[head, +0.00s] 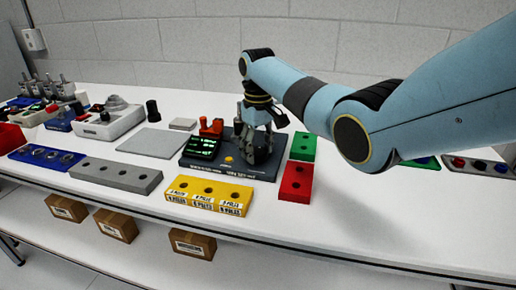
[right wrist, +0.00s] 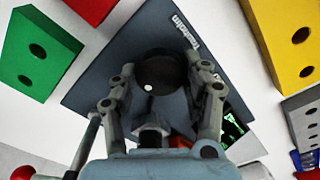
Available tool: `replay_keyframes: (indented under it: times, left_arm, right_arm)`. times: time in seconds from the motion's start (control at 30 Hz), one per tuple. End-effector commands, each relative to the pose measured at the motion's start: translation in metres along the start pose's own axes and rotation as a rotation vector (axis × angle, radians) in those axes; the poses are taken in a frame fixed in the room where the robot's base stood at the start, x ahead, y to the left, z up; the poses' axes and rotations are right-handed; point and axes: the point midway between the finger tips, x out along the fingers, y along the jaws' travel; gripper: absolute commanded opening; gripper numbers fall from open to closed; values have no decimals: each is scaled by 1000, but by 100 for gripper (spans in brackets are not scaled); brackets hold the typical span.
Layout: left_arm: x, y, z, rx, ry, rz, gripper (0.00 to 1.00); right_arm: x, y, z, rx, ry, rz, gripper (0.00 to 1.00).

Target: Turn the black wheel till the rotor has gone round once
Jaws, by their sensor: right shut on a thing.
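My right gripper (head: 257,148) reaches down over the dark device base (head: 222,170) in the head view. In the right wrist view its fingers lie on both sides of the black wheel (right wrist: 158,66), shut on it. The wheel is round, with a white dot (right wrist: 148,87) near its lower left edge. The device has a lit green display (head: 203,148), a red part (head: 211,128) and a yellow button (head: 228,160). I cannot make out the rotor clearly. My left gripper is not in view.
A yellow block (head: 208,204) with holes stands in front of the device. Red (head: 296,184) and green (head: 302,143) blocks lie close on its right. A grey block (head: 115,177) and a flat grey plate (head: 148,142) lie left. The table is clear at front right.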

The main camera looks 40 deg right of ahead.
Motion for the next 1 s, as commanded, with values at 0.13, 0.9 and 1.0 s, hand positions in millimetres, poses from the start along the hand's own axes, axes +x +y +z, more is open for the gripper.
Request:
replay_keyframes:
  times: [0.13, 0.9, 1.0]
  left_arm:
    - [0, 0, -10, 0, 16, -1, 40]
    - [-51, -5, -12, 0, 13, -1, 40]
    - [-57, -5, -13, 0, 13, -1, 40]
  right_arm:
    - [0, 0, 0, 3, 2, 0, 16]
    - [-4, 0, -1, 497, 3, -2, 16]
    - [-4, 0, -1, 593, 3, -1, 16]
